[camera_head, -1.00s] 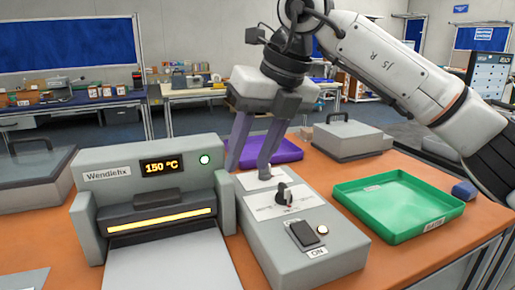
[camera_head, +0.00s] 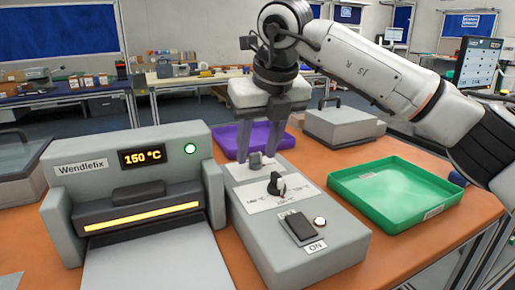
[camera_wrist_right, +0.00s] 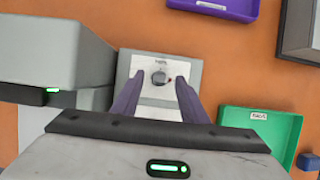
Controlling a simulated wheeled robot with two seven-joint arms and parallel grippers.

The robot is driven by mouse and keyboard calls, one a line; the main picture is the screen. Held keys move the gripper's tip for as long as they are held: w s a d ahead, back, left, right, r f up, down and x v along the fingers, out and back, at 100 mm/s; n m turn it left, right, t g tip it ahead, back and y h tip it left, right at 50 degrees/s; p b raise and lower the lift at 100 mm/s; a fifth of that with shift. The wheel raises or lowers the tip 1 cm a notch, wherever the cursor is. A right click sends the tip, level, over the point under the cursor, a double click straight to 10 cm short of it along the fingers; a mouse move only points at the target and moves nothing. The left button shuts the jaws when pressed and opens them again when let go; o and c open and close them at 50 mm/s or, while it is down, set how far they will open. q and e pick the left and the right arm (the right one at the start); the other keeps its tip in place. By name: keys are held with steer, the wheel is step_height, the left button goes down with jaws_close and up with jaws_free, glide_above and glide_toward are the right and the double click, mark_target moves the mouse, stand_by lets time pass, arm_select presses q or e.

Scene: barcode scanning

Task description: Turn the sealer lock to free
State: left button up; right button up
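The sealer (camera_head: 140,185) is a grey machine labelled Wendlefix, its display reading 150 °C. Beside it is a grey control box (camera_head: 330,240). At the box's far end a small grey lock knob (camera_head: 255,160) sits on a white plate. The knob also shows in the right wrist view (camera_wrist_right: 159,78); the label above it is too small to read. My right gripper (camera_head: 258,163) is open over this plate, pointing down. In the wrist view its two fingers stand apart on either side of the knob, with gaps visible. My left gripper is not in view.
Nearer on the box are a black-and-white dial knob (camera_head: 275,186) and a black rocker switch (camera_head: 298,227) marked ON. A green tray (camera_head: 395,200) lies to the right, a purple tray (camera_head: 228,140) behind, and a grey lidded case (camera_head: 343,125) at back right.

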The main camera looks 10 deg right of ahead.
jaws_close()
